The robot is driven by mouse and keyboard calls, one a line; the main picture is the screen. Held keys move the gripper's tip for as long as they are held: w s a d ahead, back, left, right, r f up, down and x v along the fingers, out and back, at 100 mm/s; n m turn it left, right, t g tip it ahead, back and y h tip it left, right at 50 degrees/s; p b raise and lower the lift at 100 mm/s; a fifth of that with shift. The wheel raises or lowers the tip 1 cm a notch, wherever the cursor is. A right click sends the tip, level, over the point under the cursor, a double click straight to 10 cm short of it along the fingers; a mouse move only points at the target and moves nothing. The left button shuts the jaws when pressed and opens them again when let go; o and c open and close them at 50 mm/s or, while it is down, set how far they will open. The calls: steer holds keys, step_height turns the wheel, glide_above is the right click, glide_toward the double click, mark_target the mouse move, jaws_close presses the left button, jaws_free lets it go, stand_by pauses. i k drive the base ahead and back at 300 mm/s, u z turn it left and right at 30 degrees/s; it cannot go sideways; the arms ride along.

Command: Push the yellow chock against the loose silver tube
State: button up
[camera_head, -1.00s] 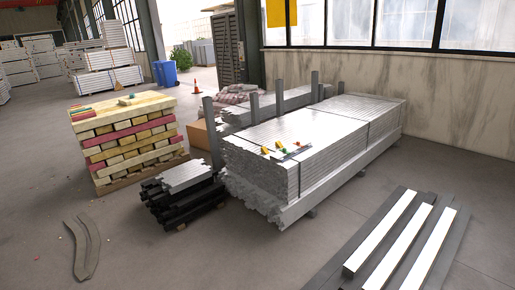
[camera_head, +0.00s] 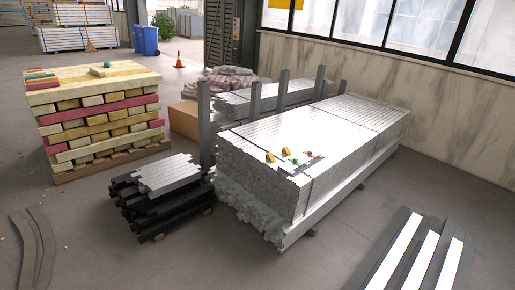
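A big stack of silver tubes (camera_head: 320,135) stands right of the middle. On its top, near the front end, lie two small yellow pieces that look like chocks: one yellow chock (camera_head: 270,157) and another yellow chock (camera_head: 285,152). Just right of them is a small green and red item (camera_head: 294,161). A short thin silver piece (camera_head: 309,164) lies beside it and may be the loose silver tube, but it is too small to be sure. Whether any chock touches it cannot be told. My gripper is not in view.
A low stack of dark and grey bars (camera_head: 160,195) stands left of the tubes, with a timber stack (camera_head: 95,115) behind it. Long bars (camera_head: 415,255) lie front right. The floor (camera_head: 200,265) in front is clear.

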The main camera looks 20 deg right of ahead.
mark_target(269, 156)
steer(key=z, duration=0.1)
steer(key=i, duration=1.45)
steer(key=z, duration=0.65)
steer(key=i, duration=0.85)
steer(key=z, duration=0.35)
steer(key=k, duration=0.95)
steer(key=z, duration=0.2)
steer(key=i, duration=0.9)
steer(key=u, duration=0.35)
